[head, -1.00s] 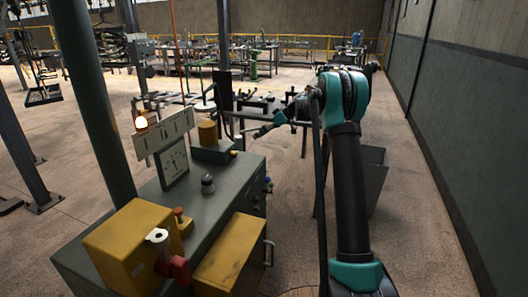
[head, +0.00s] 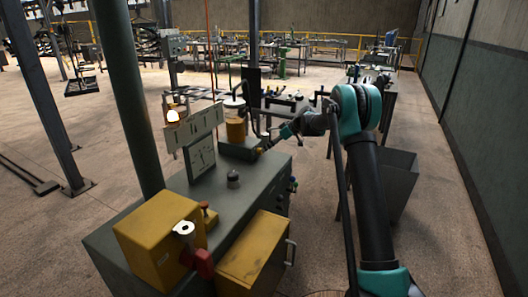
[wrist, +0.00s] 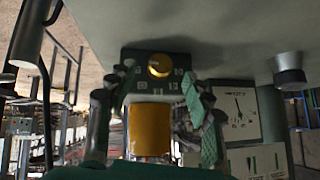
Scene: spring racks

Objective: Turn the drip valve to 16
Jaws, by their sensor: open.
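The drip valve is a round yellow knob (wrist: 160,66) on a dark dial plate (wrist: 133,88) with pale number marks, too small to read surely. In the wrist view it lies ahead of my gripper (wrist: 155,88), roughly between the two finger lines. The fingers are apart with nothing between their tips. An amber oil jar (wrist: 148,130) shows below the knob in that view. In the head view my gripper (head: 271,146) is just right of the jar (head: 236,130), at the cabinet's far end. The knob's setting cannot be read.
The grey-green cabinet (head: 215,212) carries a yellow box (head: 160,240) with a red handle, a dial panel (head: 200,158), a lit lamp (head: 173,116) and a dark knob (head: 233,179). A green post (head: 125,100) stands behind it. Floor right of the cabinet is partly open.

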